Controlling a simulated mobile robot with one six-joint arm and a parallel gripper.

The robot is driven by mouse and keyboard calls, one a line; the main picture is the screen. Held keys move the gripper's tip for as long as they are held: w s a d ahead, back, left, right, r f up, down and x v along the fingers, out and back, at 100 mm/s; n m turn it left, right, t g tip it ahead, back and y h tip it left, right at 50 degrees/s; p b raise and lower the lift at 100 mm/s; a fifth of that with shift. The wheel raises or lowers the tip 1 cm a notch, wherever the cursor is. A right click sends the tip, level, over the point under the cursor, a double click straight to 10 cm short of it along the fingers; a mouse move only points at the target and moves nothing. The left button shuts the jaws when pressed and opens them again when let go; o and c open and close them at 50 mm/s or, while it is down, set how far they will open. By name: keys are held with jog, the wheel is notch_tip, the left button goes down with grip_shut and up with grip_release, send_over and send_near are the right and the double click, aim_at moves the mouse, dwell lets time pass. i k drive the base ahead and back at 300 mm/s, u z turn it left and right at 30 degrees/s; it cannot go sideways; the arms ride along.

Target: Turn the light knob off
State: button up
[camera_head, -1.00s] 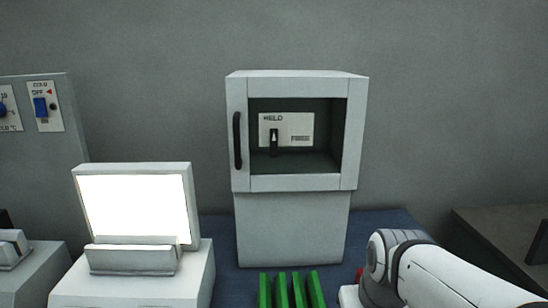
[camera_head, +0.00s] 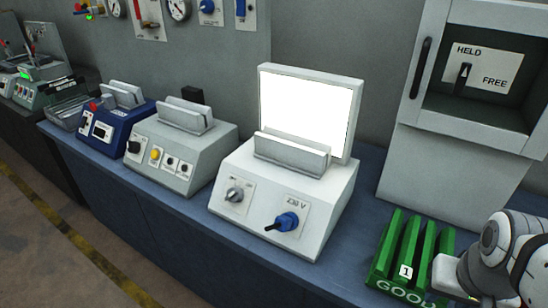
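A white light box (camera_head: 230,220) stands on the blue bench in the middle of the head view. Its upright panel (camera_head: 308,112) glows bright white. Its sloped front carries a round grey knob (camera_head: 236,195) on a white plate at the left. A blue knob (camera_head: 287,222) with a dark handle sits to the right, on a plate reading 230 V. I cannot read the marks at the grey knob. Part of my white arm shows at the lower right, well apart from both knobs. No gripper fingers can be made out.
A green rack (camera_head: 382,262) marked GOOD stands between the light box and my arm. A grey cabinet (camera_head: 450,165) with a HELD/FREE lever is behind it. A grey device (camera_head: 182,160) and a blue device (camera_head: 115,128) stand to the left. The floor before the bench looks clear.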

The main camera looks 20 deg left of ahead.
aim_at(234, 194)
jog(key=u, duration=1.5)
jog(key=k, duration=1.3)
jog(key=u, duration=0.5)
jog(key=i, duration=1.75)
jog(key=z, duration=0.75)
